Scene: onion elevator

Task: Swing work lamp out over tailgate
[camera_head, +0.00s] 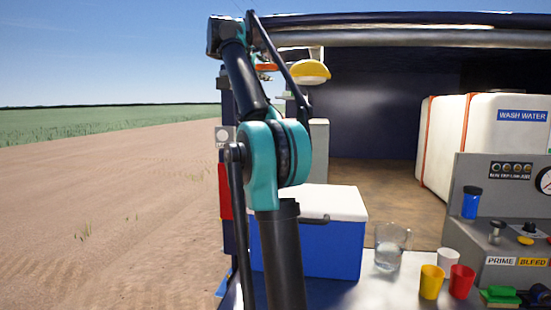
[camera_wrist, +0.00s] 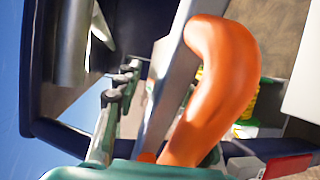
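The work lamp (camera_head: 310,72), a yellow dome with a pale rim, hangs under the truck body's roof in the head view, just right of my raised arm. A small orange part (camera_head: 266,67) shows to its left, close to my arm. In the wrist view a thick, curved orange handle (camera_wrist: 225,80) fills the middle, very near the camera, beside a flat grey bar (camera_wrist: 165,85). My gripper (camera_wrist: 127,78) shows as grey-green finger parts left of the handle, above a teal base. The other finger is not clear, and I cannot tell whether the gripper touches the handle.
On the tailgate (camera_head: 385,292) stand a blue cooler (camera_head: 310,246) with a white lid, a clear jug (camera_head: 391,246) and yellow, white and red cups. Open field lies left.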

